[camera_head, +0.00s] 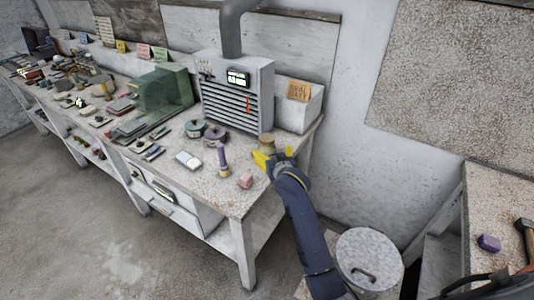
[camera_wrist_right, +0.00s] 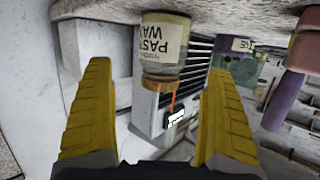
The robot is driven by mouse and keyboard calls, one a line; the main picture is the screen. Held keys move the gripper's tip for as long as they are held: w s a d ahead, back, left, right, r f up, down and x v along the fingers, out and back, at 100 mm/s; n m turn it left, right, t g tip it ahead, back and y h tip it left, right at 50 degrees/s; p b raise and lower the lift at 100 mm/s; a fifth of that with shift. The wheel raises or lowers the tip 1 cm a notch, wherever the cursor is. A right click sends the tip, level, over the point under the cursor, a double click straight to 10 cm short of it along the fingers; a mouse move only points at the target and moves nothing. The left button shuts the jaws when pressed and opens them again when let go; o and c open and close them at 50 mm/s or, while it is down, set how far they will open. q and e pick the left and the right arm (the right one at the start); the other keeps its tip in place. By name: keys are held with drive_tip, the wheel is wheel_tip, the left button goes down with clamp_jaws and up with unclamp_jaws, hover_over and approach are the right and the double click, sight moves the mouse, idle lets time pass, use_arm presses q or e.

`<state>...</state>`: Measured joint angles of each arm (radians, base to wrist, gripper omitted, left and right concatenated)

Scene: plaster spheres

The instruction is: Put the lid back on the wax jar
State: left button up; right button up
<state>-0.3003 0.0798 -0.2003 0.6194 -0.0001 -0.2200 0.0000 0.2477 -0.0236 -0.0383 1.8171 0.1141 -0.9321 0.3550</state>
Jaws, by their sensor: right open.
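The wax jar (camera_wrist_right: 163,48) is a glass jar with a cream paste wax label. It stands on the bench, and the wrist view shows it upside down. Its end nearest me has a gold-brown band (camera_wrist_right: 160,83); I cannot tell whether this is a lid or the rim. In the head view the jar (camera_head: 267,143) is small, at the bench's right end, just beyond my right gripper (camera_head: 275,156). The yellow fingers of my right gripper (camera_wrist_right: 159,72) are open, apart on either side of the jar in the wrist view. No separate lid is clearly visible. My left gripper is out of view.
A grey vented machine (camera_head: 238,92) with a duct stands behind the jar. A purple post (camera_head: 222,158), a pink block (camera_head: 245,180) and purple and teal round pieces (camera_head: 194,128) lie to the left. A round lidded bin (camera_head: 367,258) stands on the right below.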

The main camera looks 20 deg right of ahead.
sight(269, 149)
drive_tip(key=shift+x, duration=0.9)
drive_tip(key=shift+w, duration=0.1)
drive_tip(key=shift+a+x, duration=0.1)
drive_tip(key=shift+x, duration=1.15)
drive_tip(key=shift+a+x, duration=0.15)
drive_tip(key=shift+x, duration=1.05)
drive_tip(key=shift+c, duration=0.5)
drive_tip(key=shift+r, duration=0.1)
drive_tip(key=c, duration=1.5)
wheel_tip(269, 149, up, 20)
